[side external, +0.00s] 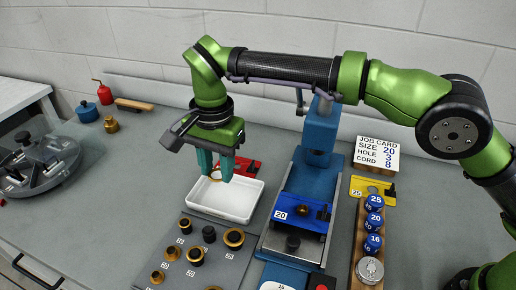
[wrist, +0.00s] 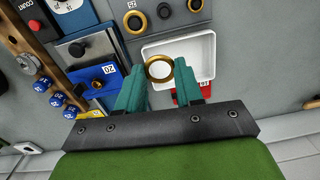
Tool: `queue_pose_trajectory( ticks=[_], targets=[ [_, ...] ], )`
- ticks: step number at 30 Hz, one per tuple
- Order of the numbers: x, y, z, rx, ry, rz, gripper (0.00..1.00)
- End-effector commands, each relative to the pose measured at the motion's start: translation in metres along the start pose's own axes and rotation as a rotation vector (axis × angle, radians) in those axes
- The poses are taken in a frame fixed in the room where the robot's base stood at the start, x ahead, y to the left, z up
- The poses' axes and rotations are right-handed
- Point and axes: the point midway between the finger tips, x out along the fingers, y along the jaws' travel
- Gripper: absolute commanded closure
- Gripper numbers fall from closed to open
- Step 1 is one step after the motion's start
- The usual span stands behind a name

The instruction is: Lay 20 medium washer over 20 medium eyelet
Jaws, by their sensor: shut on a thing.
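My gripper (side external: 215,172) is shut on a gold washer (side external: 216,177), held over the white tray (side external: 236,216). In the wrist view the washer (wrist: 148,70) sits flat between the teal fingertips, its open hole showing the tray (wrist: 207,60) beyond. A blue plate marked 20 (side external: 283,223) lies on the blue press (side external: 318,160), right of the tray. A small brass piece, apparently the eyelet (side external: 303,210), sits on this plate; it also shows, small and dark, in the wrist view (wrist: 97,85). Its exact size cannot be told.
A grey board (side external: 215,262) holds several brass and black rings in front of the tray. A wooden rack (side external: 354,235) with blue numbered pots stands right of the press. A job card (side external: 377,154) reads size 20. A red card (side external: 246,167) lies behind the tray.

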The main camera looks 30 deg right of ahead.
Motion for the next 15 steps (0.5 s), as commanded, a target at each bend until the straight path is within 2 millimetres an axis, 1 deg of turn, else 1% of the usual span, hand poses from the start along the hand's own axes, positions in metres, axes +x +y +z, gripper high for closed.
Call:
queue_pose_trajectory(
  ticks=[1,2,7,12,15],
  targets=[
    [-0.007,0.011,-0.012,0.010,-0.002,0.001,0.92],
    [-0.009,0.018,-0.018,0.013,-0.001,0.003,0.92],
    [-0.011,0.059,-0.046,0.018,-0.002,0.006,0.92],
    [0.001,0.105,-0.064,0.010,-0.003,0.013,0.92],
    [0.011,0.129,-0.070,-0.001,-0.003,0.018,0.92]
  ],
)
